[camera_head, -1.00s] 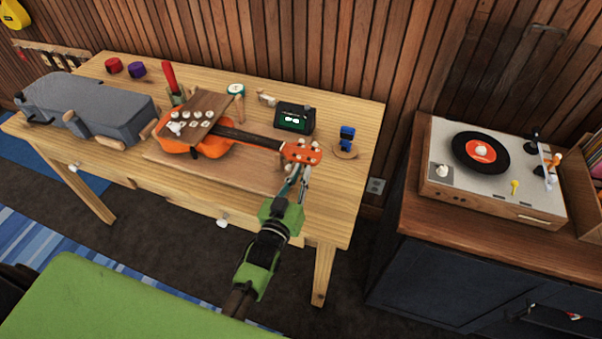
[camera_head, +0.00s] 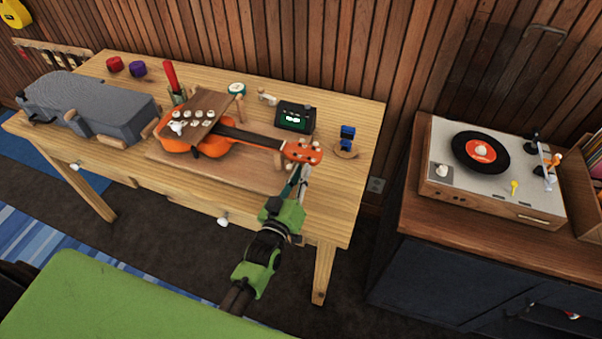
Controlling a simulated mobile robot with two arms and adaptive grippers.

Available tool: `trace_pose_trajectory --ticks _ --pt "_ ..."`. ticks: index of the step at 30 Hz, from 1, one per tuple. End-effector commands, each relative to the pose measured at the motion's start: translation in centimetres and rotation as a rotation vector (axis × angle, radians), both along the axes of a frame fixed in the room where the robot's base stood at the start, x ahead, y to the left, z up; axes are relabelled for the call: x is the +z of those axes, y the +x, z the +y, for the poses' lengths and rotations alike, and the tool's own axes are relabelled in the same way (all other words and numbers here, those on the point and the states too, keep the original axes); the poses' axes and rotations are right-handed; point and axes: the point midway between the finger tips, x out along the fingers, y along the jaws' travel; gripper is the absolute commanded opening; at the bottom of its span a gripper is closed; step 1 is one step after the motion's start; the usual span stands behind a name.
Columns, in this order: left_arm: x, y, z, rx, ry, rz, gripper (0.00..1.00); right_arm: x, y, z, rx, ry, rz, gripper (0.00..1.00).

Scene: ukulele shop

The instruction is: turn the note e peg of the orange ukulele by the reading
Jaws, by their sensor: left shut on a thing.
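The orange ukulele (camera_head: 213,146) lies on a wooden board on the workbench, its neck pointing right. Its orange headstock (camera_head: 303,151) has several small pale pegs along its edges. My left gripper (camera_head: 301,172) reaches up from below to the headstock's near edge. Its fingers are shut on a peg there, which they hide; I cannot read which note it is. A dark tuner (camera_head: 295,116) with a lit green screen stands behind the neck; its reading is too small to make out. My right gripper is not in view.
A grey case (camera_head: 100,105) fills the bench's left end. A blue item on a wooden stand (camera_head: 346,143) is right of the headstock. Red and purple round items (camera_head: 115,65) sit at the back. A record player (camera_head: 490,165) stands on a separate cabinet at right.

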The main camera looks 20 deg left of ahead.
Motion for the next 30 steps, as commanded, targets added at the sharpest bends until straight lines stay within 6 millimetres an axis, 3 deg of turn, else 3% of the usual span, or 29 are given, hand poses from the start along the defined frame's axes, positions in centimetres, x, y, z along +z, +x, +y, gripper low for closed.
trace_pose_trajectory --ticks 4,5,6,17,23,30 --pt "0.0 0.0 0.0 0.0 0.001 0.001 0.0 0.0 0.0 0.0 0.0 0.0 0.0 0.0" --pt "0.0 0.0 0.0 0.0 0.001 0.001 0.14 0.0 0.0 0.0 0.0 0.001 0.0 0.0" --pt "0.0 0.0 0.0 0.0 0.001 0.001 0.19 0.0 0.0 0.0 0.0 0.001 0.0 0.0" --pt "-0.1 -0.2 0.0 0.0 0.002 0.001 0.19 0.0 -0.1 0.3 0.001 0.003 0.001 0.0" --pt "-0.2 -2.9 0.1 0.0 0.001 0.004 0.19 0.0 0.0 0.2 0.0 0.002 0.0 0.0" --pt "-0.2 -8.0 0.2 0.0 0.001 0.004 0.19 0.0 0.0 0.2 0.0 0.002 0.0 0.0"
